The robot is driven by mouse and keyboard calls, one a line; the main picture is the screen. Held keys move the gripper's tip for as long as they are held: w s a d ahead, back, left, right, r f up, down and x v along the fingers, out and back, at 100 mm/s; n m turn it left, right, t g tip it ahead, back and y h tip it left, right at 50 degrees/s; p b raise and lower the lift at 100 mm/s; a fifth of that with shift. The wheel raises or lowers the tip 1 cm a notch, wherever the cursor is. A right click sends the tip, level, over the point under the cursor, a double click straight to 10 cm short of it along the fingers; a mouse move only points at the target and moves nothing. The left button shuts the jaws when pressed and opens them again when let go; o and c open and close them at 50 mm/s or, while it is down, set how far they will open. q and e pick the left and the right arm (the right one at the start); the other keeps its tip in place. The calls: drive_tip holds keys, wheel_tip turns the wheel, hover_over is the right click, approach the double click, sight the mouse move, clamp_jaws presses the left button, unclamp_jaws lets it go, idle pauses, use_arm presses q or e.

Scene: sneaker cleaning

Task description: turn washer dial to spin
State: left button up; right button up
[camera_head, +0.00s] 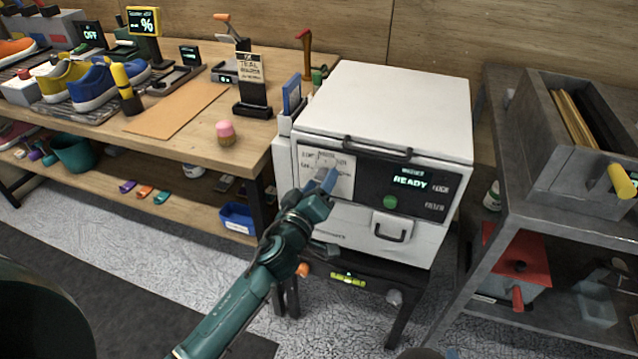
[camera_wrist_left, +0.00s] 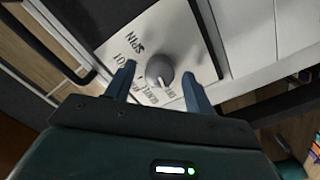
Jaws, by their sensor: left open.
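The washer (camera_head: 395,105) is a white box with a black front panel and a display reading READY. Its pale dial plate (camera_head: 343,182) is at the panel's left end. In the left wrist view the grey round dial (camera_wrist_left: 160,68) sits on the plate, with the word SPIN printed at the upper left and smaller labels along the lower side. A light mark on the dial faces the lower labels, away from SPIN. My left gripper (camera_head: 320,183) is open, its fingers (camera_wrist_left: 159,76) on either side of the dial; I cannot tell whether they touch it. My right gripper is not in view.
A green button (camera_head: 390,202) and a handle (camera_head: 391,229) are on the washer front. A wooden bench (camera_head: 190,150) with sneakers and signs stands left. A grey metal shelf (camera_head: 560,205) with a bin stands close on the right. The floor before the bench is clear.

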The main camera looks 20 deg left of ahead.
use_arm(q)
drive_tip(key=shift+c, duration=0.2)
drive_tip(key=c, duration=0.9)
drive_tip(key=shift+c, duration=0.2)
